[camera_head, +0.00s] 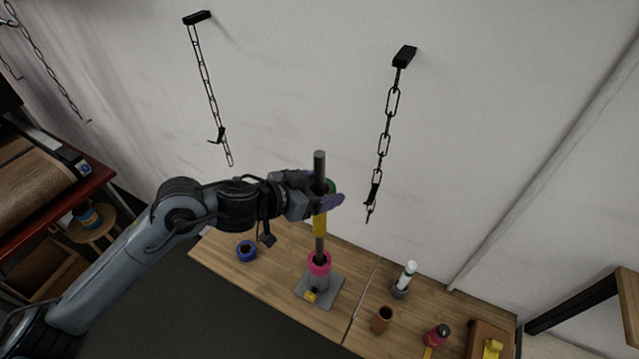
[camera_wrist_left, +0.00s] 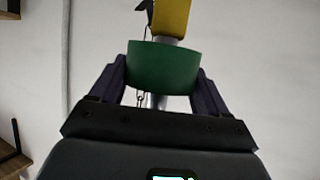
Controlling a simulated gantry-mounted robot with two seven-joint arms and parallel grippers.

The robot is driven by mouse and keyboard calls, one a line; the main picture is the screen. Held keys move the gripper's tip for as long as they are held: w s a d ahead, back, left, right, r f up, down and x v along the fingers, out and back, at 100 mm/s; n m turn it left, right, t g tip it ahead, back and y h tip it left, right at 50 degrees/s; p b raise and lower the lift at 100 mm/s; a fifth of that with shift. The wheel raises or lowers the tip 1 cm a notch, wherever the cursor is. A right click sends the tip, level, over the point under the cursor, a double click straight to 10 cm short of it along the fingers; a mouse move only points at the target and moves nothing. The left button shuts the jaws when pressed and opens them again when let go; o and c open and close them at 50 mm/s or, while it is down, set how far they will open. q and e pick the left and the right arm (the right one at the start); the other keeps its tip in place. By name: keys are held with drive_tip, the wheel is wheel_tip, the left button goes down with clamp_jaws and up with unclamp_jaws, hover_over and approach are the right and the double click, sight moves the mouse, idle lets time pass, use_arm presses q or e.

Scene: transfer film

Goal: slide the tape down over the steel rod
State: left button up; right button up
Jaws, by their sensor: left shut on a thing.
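A green tape roll (camera_wrist_left: 163,68) is between the fingers of my left gripper (camera_head: 322,198), which is shut on it. The tape also shows partly behind the fingers in the head view (camera_head: 331,186). The upright steel rod (camera_head: 319,166) shows above and below the gripper; whether the tape is around it or only beside it, I cannot tell. A yellow piece (camera_head: 320,225) is on the rod just below the gripper, and it also shows in the left wrist view (camera_wrist_left: 170,18). A pink ring (camera_head: 319,262) is around the rod lower down, above the grey base plate (camera_head: 332,291). My right gripper is not in view.
Chains (camera_head: 384,145) hang on the wall behind.

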use_arm(q)
drive_tip(key=b, duration=0.3)
hover_over(319, 254)
drive_tip(key=w, duration=0.1)
drive_tip(key=shift+f, duration=2.8)
drive_tip(key=shift+w+d+f+b, duration=0.1)
drive_tip(key=shift+f+b, duration=0.85)
drive_tip(key=shift+f, duration=1.4)
drive_tip(key=shift+f+b, duration=1.5)
drive_tip(key=shift+f, duration=1.5)
drive_tip(key=shift+f+b, duration=1.65)
drive_tip(key=shift+f, duration=1.6)
drive_tip(key=shift+f+b, duration=0.95)
drive_tip(key=shift+f, duration=1)
drive_tip(key=o, duration=1.1)
drive_tip(key=shift+c, duration=0.2)
